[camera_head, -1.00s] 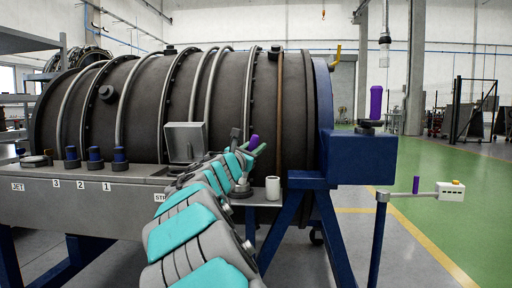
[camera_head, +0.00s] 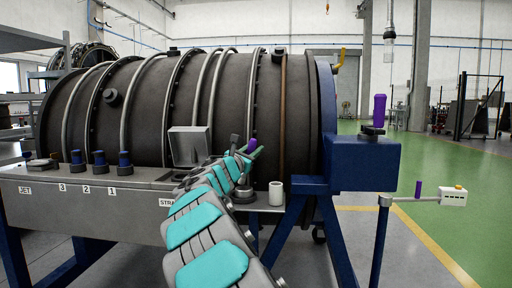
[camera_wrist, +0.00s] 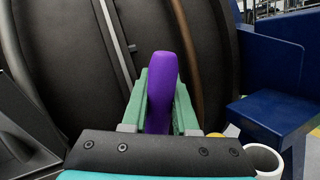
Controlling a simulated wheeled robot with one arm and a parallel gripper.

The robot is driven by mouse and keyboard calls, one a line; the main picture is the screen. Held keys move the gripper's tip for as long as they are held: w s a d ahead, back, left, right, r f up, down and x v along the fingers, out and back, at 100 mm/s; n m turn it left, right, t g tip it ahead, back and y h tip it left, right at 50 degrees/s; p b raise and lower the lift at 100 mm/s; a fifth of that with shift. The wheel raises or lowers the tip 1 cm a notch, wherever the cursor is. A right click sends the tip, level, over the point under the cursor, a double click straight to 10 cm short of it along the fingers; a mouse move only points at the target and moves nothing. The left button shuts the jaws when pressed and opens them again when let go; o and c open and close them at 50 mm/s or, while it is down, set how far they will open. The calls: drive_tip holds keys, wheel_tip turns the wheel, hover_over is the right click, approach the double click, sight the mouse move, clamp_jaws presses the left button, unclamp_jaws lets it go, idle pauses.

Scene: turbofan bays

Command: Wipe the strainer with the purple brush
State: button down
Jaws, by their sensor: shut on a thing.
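The purple brush (camera_wrist: 164,92) is held between the green fingers of my gripper (camera_wrist: 161,85), pointing ahead toward the dark engine casing. In the head view its purple end (camera_head: 253,144) shows at my gripper (camera_head: 249,150), above the bench's right part. A label starting "STRA" (camera_head: 169,202) is on the bench front, partly covered by my arm. A grey open lid or box (camera_head: 188,145) stands above that label. The strainer itself cannot be made out; my arm covers part of that area. The brush's contact with anything cannot be seen.
The engine casing (camera_head: 145,110) fills the space behind the bench. A white cup (camera_head: 276,193) stands right of my gripper. Several blue-topped knobs line the bench's left. A purple cylinder (camera_head: 379,110) stands on a blue block (camera_head: 362,163).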

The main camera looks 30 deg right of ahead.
drive_tip(key=shift+f, duration=0.1)
drive_tip(key=shift+s+a+b, duration=0.55)
drive_tip(key=shift+s+a, duration=0.1)
drive_tip(key=shift+s, duration=2)
drive_tip(key=shift+w+d+r+p, duration=0.1)
drive_tip(key=shift+w+d+p, duration=0.1)
drive_tip(key=shift+w+p, duration=0.6)
drive_tip(key=shift+w+d+r+p, duration=0.15)
drive_tip(key=shift+w+p, duration=0.4)
drive_tip(key=shift+w, duration=0.5)
drive_tip(key=shift+w+d+f+p, duration=0.1)
drive_tip(key=shift+w+d+p, duration=0.1)
drive_tip(key=shift+w+p, duration=0.6)
drive_tip(key=s+b, duration=0.1)
drive_tip(key=s, duration=0.1)
drive_tip(key=s+a+b, duration=0.1)
drive_tip(key=s+b, duration=0.1)
drive_tip(key=s, duration=0.1)
drive_tip(key=shift+s, duration=0.2)
